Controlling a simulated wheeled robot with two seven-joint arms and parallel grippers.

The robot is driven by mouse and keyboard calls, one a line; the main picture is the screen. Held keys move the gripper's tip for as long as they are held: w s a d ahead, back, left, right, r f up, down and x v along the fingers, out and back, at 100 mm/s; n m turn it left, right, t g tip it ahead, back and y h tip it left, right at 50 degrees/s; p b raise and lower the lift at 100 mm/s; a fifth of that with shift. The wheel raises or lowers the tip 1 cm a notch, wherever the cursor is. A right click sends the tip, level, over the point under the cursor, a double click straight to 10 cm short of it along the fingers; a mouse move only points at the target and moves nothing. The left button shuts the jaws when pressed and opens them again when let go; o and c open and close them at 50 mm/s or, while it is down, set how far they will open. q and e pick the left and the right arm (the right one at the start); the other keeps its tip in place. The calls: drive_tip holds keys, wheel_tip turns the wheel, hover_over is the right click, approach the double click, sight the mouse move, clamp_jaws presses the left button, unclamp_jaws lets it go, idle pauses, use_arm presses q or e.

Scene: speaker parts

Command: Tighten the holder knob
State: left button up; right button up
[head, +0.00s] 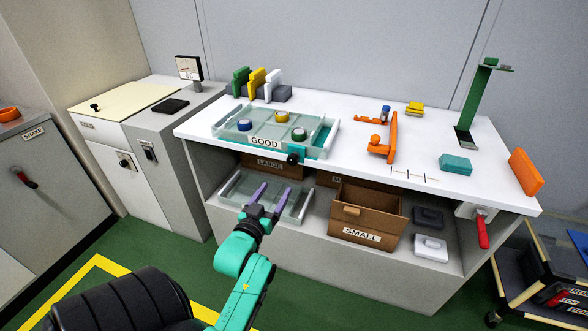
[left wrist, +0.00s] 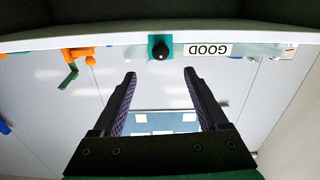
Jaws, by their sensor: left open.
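A black round knob (head: 292,159) sits on a teal block (head: 297,151) at the bench's front edge, just right of the GOOD label. It also shows in the left wrist view (left wrist: 161,52), upside down, beyond the fingertips and roughly centred between them. My left gripper (head: 270,191) is open and empty, below the bench-top edge and in front of the lower shelf. Its two purple-padded fingers are apart, and a gap separates them from the knob. An orange holder (head: 392,137) with a knob-like orange part (head: 377,148) stands farther right on the bench. My right gripper is not in view.
A clear GOOD tray (head: 225,124) with several coloured rings lies behind the knob. A clear tray (head: 232,191) and a brown SMALL box (head: 371,204) are on the lower shelf. A red-handled lever (head: 482,232) hangs at the right front.

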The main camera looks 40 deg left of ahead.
sight(292, 162)
use_arm(q)
drive_tip(key=x, duration=1.4)
drive_tip(key=shift+w+a+r, duration=0.2)
clamp_jaws()
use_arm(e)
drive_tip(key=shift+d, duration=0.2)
use_arm(q)
drive_tip(key=shift+m, duration=0.3)
